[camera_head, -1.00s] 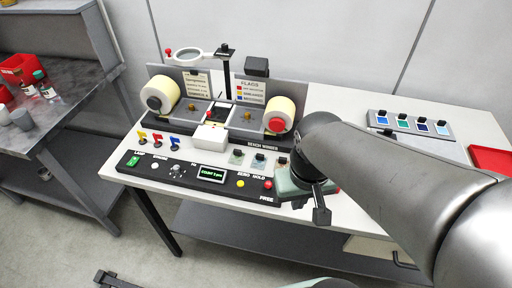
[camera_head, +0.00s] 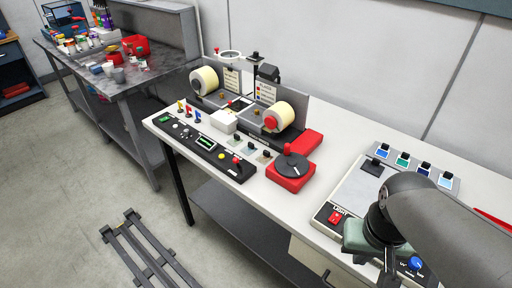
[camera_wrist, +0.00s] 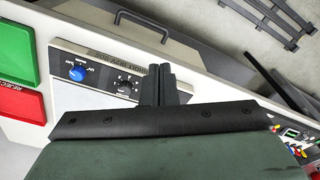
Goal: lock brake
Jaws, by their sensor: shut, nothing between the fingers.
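The bench winder (camera_head: 240,110) stands on the white table, with two cream label rolls. In front of it is a black control panel (camera_head: 200,143), with a small red-topped lever (camera_head: 237,160) near its right end. This may be the brake; its setting is too small to read now. My gripper (camera_head: 389,276) is well to the right of it, over the front of the light box. In the wrist view my gripper (camera_wrist: 160,84) has its dark fingers together and empty.
A red base with a dark disc (camera_head: 290,168) stands right of the panel. The light box (camera_head: 350,190) has a blue knob (camera_wrist: 77,73). Swatches (camera_head: 423,168) lie behind it. Table space between the red base and light box is clear.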

